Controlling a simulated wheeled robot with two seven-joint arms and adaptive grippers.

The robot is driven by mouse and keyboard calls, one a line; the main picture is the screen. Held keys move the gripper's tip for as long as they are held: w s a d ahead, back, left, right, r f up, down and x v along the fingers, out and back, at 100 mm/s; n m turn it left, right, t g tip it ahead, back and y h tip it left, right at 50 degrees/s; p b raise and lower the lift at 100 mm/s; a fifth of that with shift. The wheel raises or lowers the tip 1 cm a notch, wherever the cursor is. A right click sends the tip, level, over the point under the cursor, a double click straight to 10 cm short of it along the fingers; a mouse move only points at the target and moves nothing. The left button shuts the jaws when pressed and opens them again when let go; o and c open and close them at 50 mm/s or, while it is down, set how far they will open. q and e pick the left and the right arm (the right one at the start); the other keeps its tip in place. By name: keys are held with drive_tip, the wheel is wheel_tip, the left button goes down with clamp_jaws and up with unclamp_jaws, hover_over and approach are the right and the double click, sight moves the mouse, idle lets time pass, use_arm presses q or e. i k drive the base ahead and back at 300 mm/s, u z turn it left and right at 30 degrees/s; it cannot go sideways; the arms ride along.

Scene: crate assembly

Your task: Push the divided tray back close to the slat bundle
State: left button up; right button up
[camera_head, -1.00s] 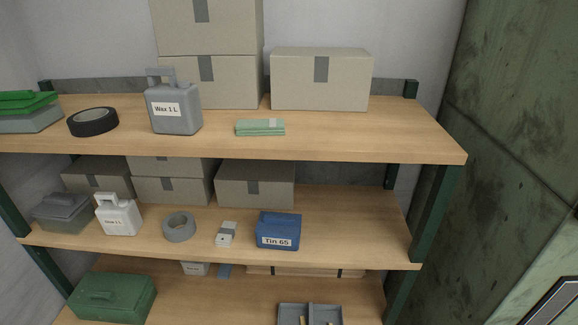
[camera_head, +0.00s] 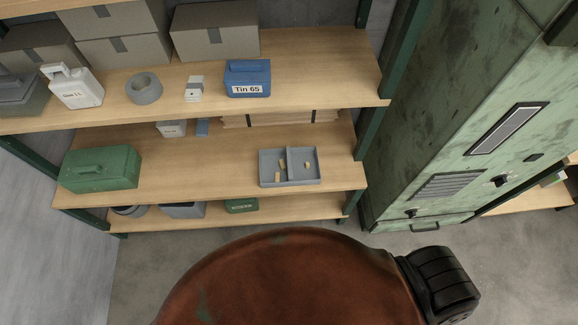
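The divided tray (camera_head: 290,184) is grey with two compartments and a few small tan pieces inside. It sits near the front edge of the third shelf down, right of the middle. The slat bundle (camera_head: 283,118) is a stack of pale wooden slats with dark bands. It lies further back on the same shelf, partly hidden under the shelf above. Bare shelf shows between the tray and the bundle. Neither of my grippers is in view.
A green toolbox (camera_head: 100,167) stands at the left of the tray's shelf. A blue tin (camera_head: 247,78) stands on the shelf above. A dark green post (camera_head: 371,132) bounds the shelf at right, beside a green cabinet (camera_head: 450,120). An orange-brown rounded surface fills the bottom foreground.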

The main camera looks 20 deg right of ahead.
sight(295, 158)
drive_tip(key=z, duration=3.15)
drive_tip(key=k, duration=1.3)
drive_tip(key=u, duration=2.05)
